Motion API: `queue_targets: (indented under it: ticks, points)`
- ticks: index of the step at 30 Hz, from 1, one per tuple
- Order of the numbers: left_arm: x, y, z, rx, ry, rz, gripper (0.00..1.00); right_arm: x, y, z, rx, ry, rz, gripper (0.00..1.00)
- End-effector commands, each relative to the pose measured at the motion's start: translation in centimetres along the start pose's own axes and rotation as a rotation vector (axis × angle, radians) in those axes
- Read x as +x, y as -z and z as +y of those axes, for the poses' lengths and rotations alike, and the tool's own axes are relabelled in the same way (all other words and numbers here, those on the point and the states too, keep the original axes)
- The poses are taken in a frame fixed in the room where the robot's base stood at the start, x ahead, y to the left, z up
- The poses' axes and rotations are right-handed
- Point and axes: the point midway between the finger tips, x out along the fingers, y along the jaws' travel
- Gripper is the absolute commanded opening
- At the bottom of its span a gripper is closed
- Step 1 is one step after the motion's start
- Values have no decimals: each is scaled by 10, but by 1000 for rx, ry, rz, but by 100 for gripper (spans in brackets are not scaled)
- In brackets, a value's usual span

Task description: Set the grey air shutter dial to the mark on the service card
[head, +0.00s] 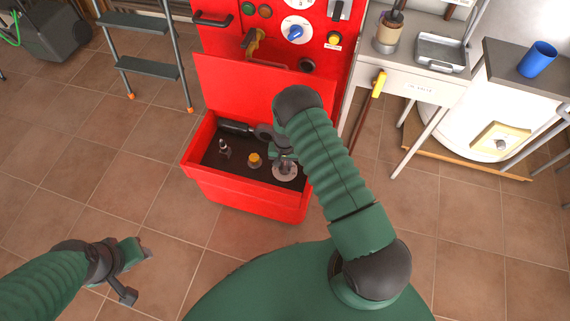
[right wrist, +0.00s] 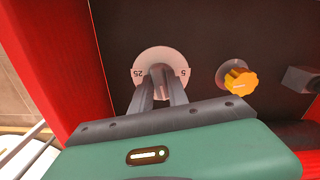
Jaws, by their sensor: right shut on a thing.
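The air shutter dial (right wrist: 160,57) is a pale disc with a grey hub on the dark floor of the red burner box; the numbers 25 and 5 show on its rim. In the head view the dial (head: 286,176) is partly covered by my right gripper. My right gripper (right wrist: 160,76) is shut on the dial's hub, its two fingers reaching down onto it. Most of the hub and any pointer are hidden. My left gripper (head: 138,270) is open and empty over the tiled floor at lower left. I cannot make out a service card.
The box (head: 240,188) has raised walls and an upright red lid (head: 240,88) behind. A yellow knob (right wrist: 237,78) stands close right of the dial in the wrist view. A step ladder (head: 147,65) is left, a bench with a blue cup (head: 537,59) right.

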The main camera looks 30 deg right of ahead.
Motion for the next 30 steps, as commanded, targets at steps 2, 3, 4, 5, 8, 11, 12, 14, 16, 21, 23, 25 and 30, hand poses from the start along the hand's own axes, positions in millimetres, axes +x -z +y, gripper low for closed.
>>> queue_targets:
  ticks: [2, 3, 4, 5, 8, 11, 12, 14, 16, 21, 23, 25, 30]
  points:
    - [-2, 0, 0, 0, 0, 0, 41, -1, 2, -1, 50, 1, 5, 0]
    - [-2, 0, 0, 0, 0, 0, 41, -1, 2, -1, 74, 1, 5, 0]
    - [-2, 0, 0, 0, 0, 0, 41, -1, 2, -1, 90, 1, 5, 0]
    - [-2, 1, 0, 0, 0, 0, 41, -1, 2, -1, 106, 1, 5, 0]
    - [-3, 1, 0, 0, 0, 0, 41, -1, 2, -1, 151, 1, 5, 0]
    - [-3, 1, 0, 0, 0, 0, 41, -1, 2, -1, 181, 1, 5, 0]
    - [-3, 1, 0, 0, 0, 0, 41, -1, 2, -1, 190, 1, 5, 0]
    - [-3, 1, 0, 0, 0, 0, 41, -1, 2, -1, 200, 2, 6, 0]
    - [-3, 1, 0, 0, 0, 0, 41, -1, 2, -1, 208, 2, 6, 0]
    - [-3, 1, 0, 0, 0, 0, 41, -1, 3, -2, 215, 2, 6, 0]
    - [-3, 1, 0, 0, 0, 0, 41, -1, 3, -2, 215, 2, 6, 0]
    - [-3, 1, 0, 0, 0, 0, 41, -1, 3, -2, 215, 2, 6, 0]
    - [-3, 1, 0, 0, 0, 0, 41, -1, 3, -2, 214, 2, 6, 28]
